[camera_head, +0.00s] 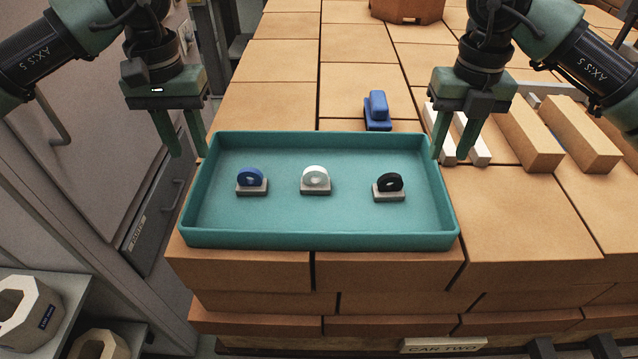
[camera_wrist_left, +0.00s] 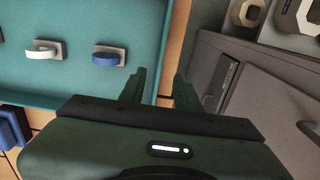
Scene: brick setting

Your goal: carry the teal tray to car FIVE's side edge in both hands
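The teal tray (camera_head: 320,239) rests on brick blocks at the near edge of a stack labelled CAR TWO (camera_head: 444,345). In it stand a blue ring (camera_head: 250,177), a white ring (camera_head: 315,177) and a black ring (camera_head: 389,182), each on a small grey base. My left gripper (camera_head: 182,148) is open near the tray's far left corner. In the left wrist view its fingers (camera_wrist_left: 160,88) are apart, with the tray's side rim (camera_wrist_left: 164,45) between their lines. My right gripper (camera_head: 452,155) is open at the far right corner. Neither visibly grips the rim. No label FIVE shows.
A blue block-like object (camera_head: 377,112) stands just behind the tray. White bars (camera_head: 472,150) and loose tan bricks (camera_head: 530,135) lie to the right. Grey cabinets (camera_head: 90,130) stand at left, with a shelf of octagonal blocks (camera_head: 25,312) at lower left.

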